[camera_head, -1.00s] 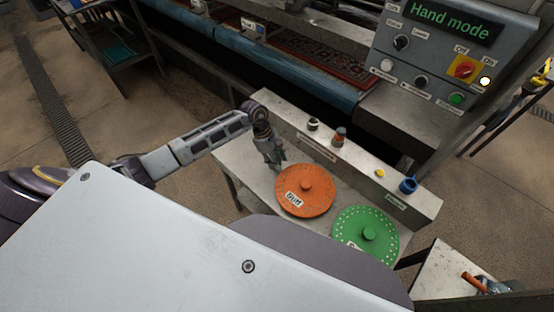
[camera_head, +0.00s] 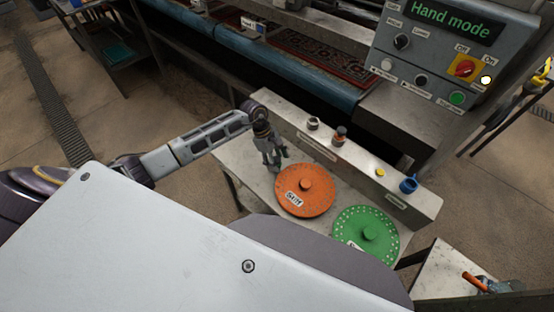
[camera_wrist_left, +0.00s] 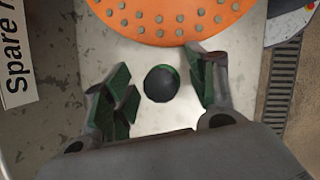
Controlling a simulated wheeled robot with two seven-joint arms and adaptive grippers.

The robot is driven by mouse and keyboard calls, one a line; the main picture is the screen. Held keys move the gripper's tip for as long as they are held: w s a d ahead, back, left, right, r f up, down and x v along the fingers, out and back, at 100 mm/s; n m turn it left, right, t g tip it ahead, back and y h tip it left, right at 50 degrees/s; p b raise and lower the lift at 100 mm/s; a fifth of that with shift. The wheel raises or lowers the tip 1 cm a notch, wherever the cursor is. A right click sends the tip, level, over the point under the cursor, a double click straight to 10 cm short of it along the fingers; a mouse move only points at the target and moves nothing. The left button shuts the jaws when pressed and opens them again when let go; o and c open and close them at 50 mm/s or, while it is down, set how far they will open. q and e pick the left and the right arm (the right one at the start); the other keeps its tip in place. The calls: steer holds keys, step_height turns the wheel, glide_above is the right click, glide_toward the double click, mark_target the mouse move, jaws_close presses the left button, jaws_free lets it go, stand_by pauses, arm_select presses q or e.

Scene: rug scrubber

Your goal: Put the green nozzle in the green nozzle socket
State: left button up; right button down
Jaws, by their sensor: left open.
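My left gripper (camera_head: 273,162) points down over the metal table, left of the orange disc. In the left wrist view my left gripper (camera_wrist_left: 160,90) is open, with green pads on its fingers. A dark round piece with a thin green edge (camera_wrist_left: 162,83), perhaps the green nozzle seen from above, lies between the fingers without visible contact; the gripper hides it in the head view. A metal ledge behind the discs carries a dark-topped fitting (camera_head: 313,123), an orange-banded one (camera_head: 340,135), a small yellow one (camera_head: 380,173) and a blue one (camera_head: 408,185). I cannot tell which is the green socket.
The orange disc (camera_head: 305,180) and the green disc (camera_head: 367,222) lie on the table (camera_head: 235,165) in front of the ledge (camera_head: 415,205). A control panel (camera_head: 440,60) stands behind at the right. A "Spare" label (camera_wrist_left: 16,60) lies at the wrist view's left.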

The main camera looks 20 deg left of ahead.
mark_target(277, 158)
arm_select(q)
steer(key=shift+r, duration=0.15)
arm_select(e)
steer(key=shift+a+r, duration=0.1)
steer(key=shift+r, duration=0.05)
arm_select(q)
steer(key=shift+w+a+r, duration=0.1)
steer(key=shift+a+r, duration=0.2)
steer(key=shift+r, duration=0.25)
steer(key=v, duration=0.4)
steer(key=shift+b, duration=0.35)
steer(key=v, duration=0.6)
steer(key=shift+r+b, duration=0.35)
steer(key=shift+b, duration=0.1)
arm_select(e)
steer(key=shift+w+d+f, duration=0.25)
steer(key=shift+d+f, duration=0.05)
steer(key=shift+f, duration=0.15)
steer(key=shift+w+d+f, duration=0.2)
steer(key=shift+d+f, duration=0.05)
steer(key=shift+f, duration=0.15)
steer(key=shift+w+a, duration=0.1)
